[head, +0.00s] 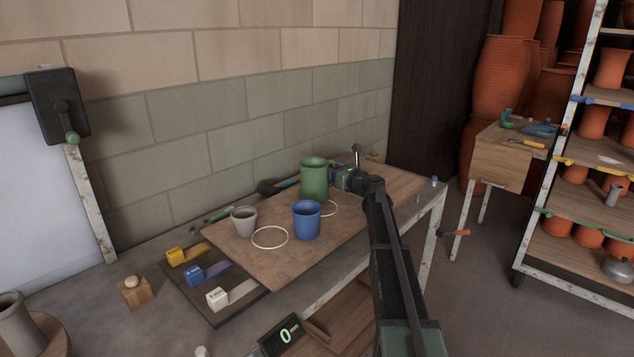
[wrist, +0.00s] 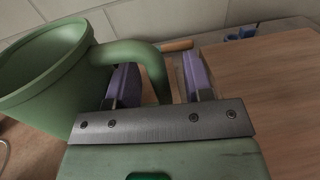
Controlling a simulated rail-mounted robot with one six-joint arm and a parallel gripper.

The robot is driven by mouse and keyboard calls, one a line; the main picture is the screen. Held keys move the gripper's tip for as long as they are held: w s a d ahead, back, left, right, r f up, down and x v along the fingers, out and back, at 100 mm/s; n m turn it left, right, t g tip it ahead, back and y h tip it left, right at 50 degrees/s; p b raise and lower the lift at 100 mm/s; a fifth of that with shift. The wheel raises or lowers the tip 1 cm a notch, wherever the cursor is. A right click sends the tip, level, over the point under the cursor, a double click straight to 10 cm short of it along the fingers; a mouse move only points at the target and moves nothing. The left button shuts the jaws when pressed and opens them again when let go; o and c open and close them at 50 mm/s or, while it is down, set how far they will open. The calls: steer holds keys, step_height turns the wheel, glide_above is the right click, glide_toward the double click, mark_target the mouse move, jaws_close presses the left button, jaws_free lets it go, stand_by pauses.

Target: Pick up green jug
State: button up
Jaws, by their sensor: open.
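The green jug (head: 314,178) stands upright on the wooden board at the back of the worktable. In the wrist view the jug (wrist: 40,75) fills the left side, with its wide mouth showing and its handle (wrist: 158,68) reaching to the right. My gripper (head: 340,180) is at the jug's right side. In the wrist view my gripper (wrist: 158,66) is open, and the handle passes between its two purple fingers. The left finger shows in the handle's loop, the right finger beyond the handle. I cannot tell whether either finger touches it.
A blue cup (head: 307,221) stands close in front of the jug. A grey cup (head: 244,220) stands to the left. White rings (head: 269,238) mark the board (head: 270,274). Tools lie behind along the wall. The board right of my gripper is mostly clear.

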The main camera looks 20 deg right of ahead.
jaws_close()
steer(key=shift+r, duration=0.1)
stand_by(0.4)
step_height(320, 180, up, 20)
steer(key=p, duration=2)
